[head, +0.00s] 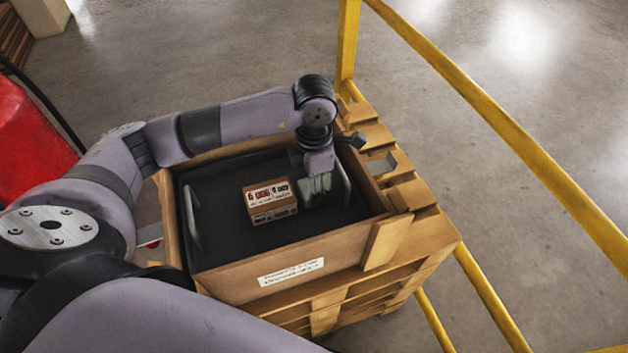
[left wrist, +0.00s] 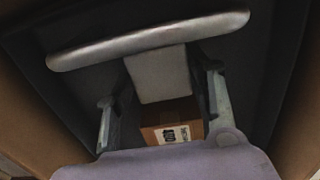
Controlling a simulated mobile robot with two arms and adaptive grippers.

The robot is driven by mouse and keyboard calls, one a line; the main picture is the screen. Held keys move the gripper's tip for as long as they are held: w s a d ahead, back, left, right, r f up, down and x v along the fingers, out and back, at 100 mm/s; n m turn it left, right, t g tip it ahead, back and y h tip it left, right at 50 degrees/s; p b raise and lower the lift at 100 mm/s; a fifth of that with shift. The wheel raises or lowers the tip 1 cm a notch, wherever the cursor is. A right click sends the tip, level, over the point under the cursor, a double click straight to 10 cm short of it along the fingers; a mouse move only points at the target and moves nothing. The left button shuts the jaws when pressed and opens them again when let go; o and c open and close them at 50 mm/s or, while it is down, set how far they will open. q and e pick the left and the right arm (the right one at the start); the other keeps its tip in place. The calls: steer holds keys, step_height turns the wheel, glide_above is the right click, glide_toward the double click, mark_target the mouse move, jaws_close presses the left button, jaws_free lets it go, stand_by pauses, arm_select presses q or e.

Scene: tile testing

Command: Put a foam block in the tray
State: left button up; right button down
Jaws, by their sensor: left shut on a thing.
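A black tray (head: 220,240) with a metal handle (head: 193,218) at its left and another handle (head: 338,180) at its right lies inside a wooden crate. My left gripper (head: 318,186) points down inside the tray's right side, beside the right handle. It is shut on a light grey foam block (left wrist: 160,76), which shows between the fingers in the left wrist view. The handle (left wrist: 150,38) crosses above the block there. The block's underside is hidden, so I cannot tell whether it touches the tray floor. My right gripper is out of view.
A brown labelled box (head: 270,200) sits in the tray, left of my left gripper. The wooden crate (head: 240,285) stands on a pallet (head: 415,250). Yellow rails (head: 500,115) run along the right. The tray's left part is clear.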

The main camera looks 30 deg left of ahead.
arm_select(q)
steer(key=shift+f, duration=0.1)
steer(key=o, duration=0.7)
steer(key=shift+o, duration=0.2)
steer(key=shift+r, duration=0.35)
step_height(320, 180, up, 12)
steer(key=b, duration=0.1)
steer(key=shift+f, duration=0.15)
